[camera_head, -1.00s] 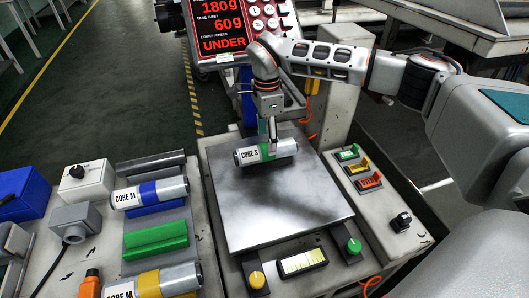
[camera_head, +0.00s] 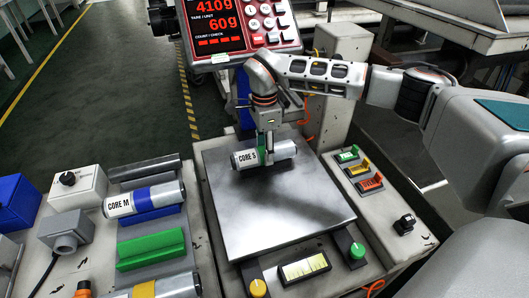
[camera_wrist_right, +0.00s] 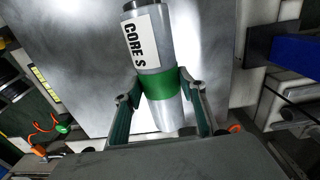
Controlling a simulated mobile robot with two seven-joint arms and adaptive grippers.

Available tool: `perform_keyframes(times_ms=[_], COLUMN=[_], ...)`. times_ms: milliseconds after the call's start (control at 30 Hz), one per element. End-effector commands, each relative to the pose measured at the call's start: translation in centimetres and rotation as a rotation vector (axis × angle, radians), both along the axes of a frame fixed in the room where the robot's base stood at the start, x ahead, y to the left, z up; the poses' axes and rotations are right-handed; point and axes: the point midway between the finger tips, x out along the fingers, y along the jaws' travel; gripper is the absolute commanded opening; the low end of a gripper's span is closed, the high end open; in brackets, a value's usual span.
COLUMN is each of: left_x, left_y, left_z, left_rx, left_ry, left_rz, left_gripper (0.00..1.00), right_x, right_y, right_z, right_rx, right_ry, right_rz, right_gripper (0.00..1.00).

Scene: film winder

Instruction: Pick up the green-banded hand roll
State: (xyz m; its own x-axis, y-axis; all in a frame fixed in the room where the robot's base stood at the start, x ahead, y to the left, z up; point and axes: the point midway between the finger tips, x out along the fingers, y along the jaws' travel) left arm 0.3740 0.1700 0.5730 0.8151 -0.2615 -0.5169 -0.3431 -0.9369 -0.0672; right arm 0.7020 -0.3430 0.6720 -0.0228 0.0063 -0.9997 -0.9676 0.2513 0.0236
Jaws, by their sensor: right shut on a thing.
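The green-banded hand roll (camera_head: 264,154), a silver cylinder labelled "CORE S", lies crosswise at the back of the steel scale plate (camera_head: 275,205). My right gripper (camera_head: 266,158) comes down on it from above, its fingers on either side of the roll's middle. In the right wrist view the roll (camera_wrist_right: 148,58) sits between the fingertips (camera_wrist_right: 160,92), which close on its green band. I cannot tell whether the roll touches the plate. My left gripper is not in view.
The scale display (camera_head: 215,25) reads 410g and 60g. At left, a blue-banded "CORE M" roll (camera_head: 143,198), an empty-looking green cradle (camera_head: 151,249) and a yellow-banded roll (camera_head: 165,288) stand in a row. Knobs (camera_head: 357,251) and coloured switches (camera_head: 358,167) edge the plate.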

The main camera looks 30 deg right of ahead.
Motion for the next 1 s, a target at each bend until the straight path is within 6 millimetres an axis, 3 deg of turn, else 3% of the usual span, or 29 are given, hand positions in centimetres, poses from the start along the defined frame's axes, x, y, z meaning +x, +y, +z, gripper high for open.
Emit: perform_keyframes(times_ms=[167, 333, 533, 700, 1000], left_x=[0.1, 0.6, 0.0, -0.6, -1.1], left_y=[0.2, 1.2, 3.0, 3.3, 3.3], left_z=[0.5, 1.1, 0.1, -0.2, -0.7], left_rx=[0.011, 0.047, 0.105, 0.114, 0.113], left_ry=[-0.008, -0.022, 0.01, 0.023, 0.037], left_rz=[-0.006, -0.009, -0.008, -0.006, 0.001], left_gripper=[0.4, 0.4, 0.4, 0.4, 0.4], right_x=[0.1, 0.3, 0.2, 0.1, 0.0], right_y=[0.0, 0.0, 0.1, 0.0, 0.0], right_z=[1.8, 6.1, 11.8, 15.8, 19.6], right_rx=[-0.001, -0.001, 0.0, 0.0, 0.0], right_ry=[-0.005, -0.015, -0.016, -0.011, -0.003], right_rz=[-0.001, 0.001, 0.0, -0.001, 0.0], right_gripper=[0.13, 0.13, 0.13, 0.13, 0.13])
